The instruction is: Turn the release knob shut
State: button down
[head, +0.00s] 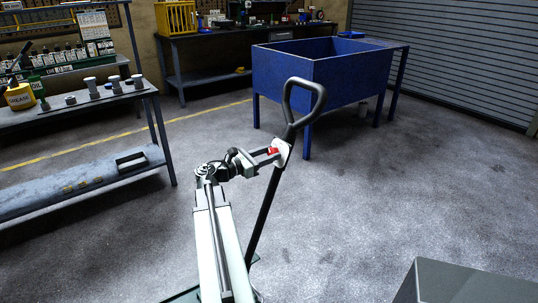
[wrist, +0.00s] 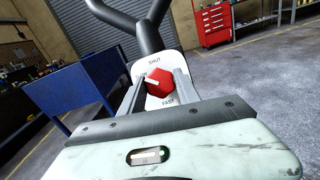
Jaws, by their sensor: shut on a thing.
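The red release knob (wrist: 160,80) sits on a white plate (wrist: 163,60) on the jack's handle. The plate reads SHUT above the knob and FAST below it; a label at the left is partly covered. A white mark on the knob points left, toward that label, not at SHUT. My gripper (wrist: 160,88) has one finger on each side of the knob and is shut on it. In the head view the knob (head: 272,150) shows as a small red patch at my gripper (head: 269,154). The black handle (head: 263,215) rises at a tilt to a loop grip.
A blue open-topped bin on legs (head: 285,74) stands behind the handle. A grey workbench (head: 60,122) with bottles is at the left. A grey box corner (head: 470,285) is at lower right. The floor right of the handle is clear.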

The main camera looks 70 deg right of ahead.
jog(key=m+g+y+p, duration=0.1)
jog(key=m, duration=0.2)
jog(key=m+g+y, duration=0.1)
jog(key=m, duration=0.3)
jog(key=shift+w+d+r+p, duration=0.1)
jog(key=shift+r+p, duration=0.1)
jog(key=shift+p, duration=0.15)
jog(key=m+y+p, duration=0.1)
jog(key=m+y, duration=0.1)
jog(key=m, duration=0.2)
jog(key=shift+p, duration=0.4)
jog(key=shift+m+y+p, duration=0.3)
jog(key=shift+m, duration=0.6)
jog(key=shift+f+m, duration=0.1)
jog(key=shift+m, duration=0.2)
jog(key=c, duration=0.9)
grip_release()
jog(key=shift+o, duration=0.2)
